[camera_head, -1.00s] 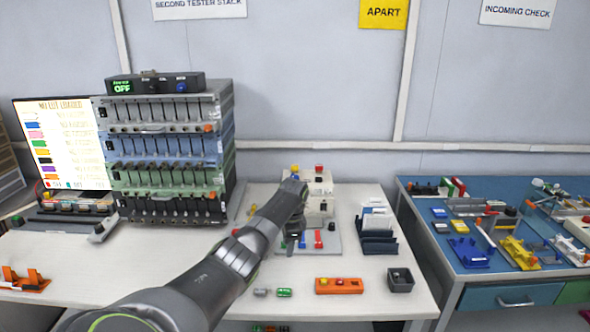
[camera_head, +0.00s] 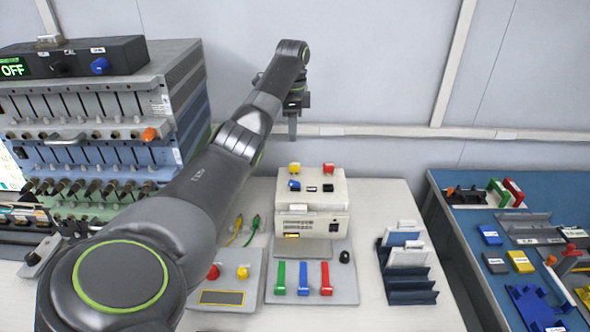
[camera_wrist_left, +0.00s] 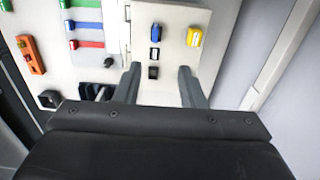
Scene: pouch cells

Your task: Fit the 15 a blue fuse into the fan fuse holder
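A beige box unit (camera_head: 312,205) stands on the bench. On its top is a row holding a small blue piece (camera_head: 294,185), likely the blue fuse, at the left and two black slots (camera_head: 320,188) to its right. The blue piece also shows in the left wrist view (camera_wrist_left: 156,34), beside the black slots (camera_wrist_left: 154,62). I cannot read which slot is the fan holder. My right gripper is out of view.
Yellow (camera_head: 295,168) and red (camera_head: 329,168) caps stand at the box's back edge. A grey board (camera_head: 340,287) with green, blue and red pieces lies in front. A dark rack (camera_head: 410,297) stands right, the tester stack (camera_head: 185,100) left. The wall is close behind.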

